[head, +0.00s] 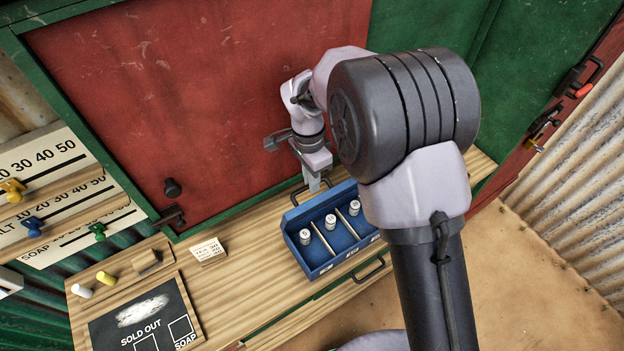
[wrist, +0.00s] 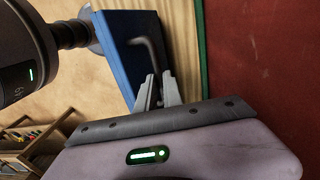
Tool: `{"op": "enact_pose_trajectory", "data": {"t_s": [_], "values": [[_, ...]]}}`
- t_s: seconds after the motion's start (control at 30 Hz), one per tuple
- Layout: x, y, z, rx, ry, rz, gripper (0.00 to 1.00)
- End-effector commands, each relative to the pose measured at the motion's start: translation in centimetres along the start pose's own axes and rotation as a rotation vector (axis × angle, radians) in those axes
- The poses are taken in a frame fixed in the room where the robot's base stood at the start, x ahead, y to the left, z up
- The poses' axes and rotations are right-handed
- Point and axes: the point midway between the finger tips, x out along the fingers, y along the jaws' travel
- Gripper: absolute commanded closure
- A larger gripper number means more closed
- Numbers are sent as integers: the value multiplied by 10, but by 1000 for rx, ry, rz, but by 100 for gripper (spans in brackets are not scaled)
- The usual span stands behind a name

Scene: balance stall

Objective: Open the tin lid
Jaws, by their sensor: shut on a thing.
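The blue tin (head: 318,270) stands on the wooden counter, with its inside showing from above. Pale dividers split it, and small white cylinders stand in its compartments. A dark bent handle (wrist: 150,46) stands out from a blue face of the tin (wrist: 122,50) in the wrist view. My gripper (head: 314,186) is at the tin's back edge, on the side by the red panel. In the wrist view its fingers (wrist: 157,92) are shut on the handle's near end. I cannot clearly tell the lid from the back wall.
A price card (head: 208,251) stands left of the tin. A sold-out slate (head: 145,318) lies at the front left, with chalks behind it. The red panel (head: 200,100) rises close behind my gripper. A drawer handle (head: 369,271) projects below the counter's front edge.

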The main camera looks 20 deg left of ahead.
Motion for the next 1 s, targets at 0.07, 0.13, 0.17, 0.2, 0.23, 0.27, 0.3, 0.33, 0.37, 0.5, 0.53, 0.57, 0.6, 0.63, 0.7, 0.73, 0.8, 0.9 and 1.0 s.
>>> {"op": "enact_pose_trajectory", "data": {"t_s": [0.07, 0.13, 0.17, 0.2, 0.23, 0.27, 0.3, 0.33, 0.37, 0.5, 0.53, 0.57, 0.6, 0.63, 0.7, 0.73, 0.8, 0.9, 1.0], "values": [[3, 1, 0, -2, -1, 5, 100], [3, 2, 0, -1, -1, 6, 87], [3, 2, 0, -1, -1, 6, 82], [3, 2, 0, -1, -1, 5, 74], [3, 1, 0, -1, -1, 5, 68], [2, 1, 0, -1, -1, 4, 67], [2, 1, 0, -1, -1, 4, 67], [2, 1, 0, -1, -1, 4, 67], [2, 1, 0, -1, -1, 3, 67], [1, 1, 0, 0, -1, 2, 67], [0, 1, 0, 0, 0, 2, 67], [-2, 0, 0, 0, 0, 1, 67], [-8, 0, 0, 0, 0, 0, 67], [-13, 0, 0, 0, 0, -2, 67], [-32, 0, 0, 0, 0, -3, 67], [-41, 0, 0, 0, 1, -3, 67], [-62, 0, 0, 0, 0, -2, 67], [-88, 0, 0, 0, 1, -1, 67], [-107, 0, 0, 0, 0, 0, 67]]}}
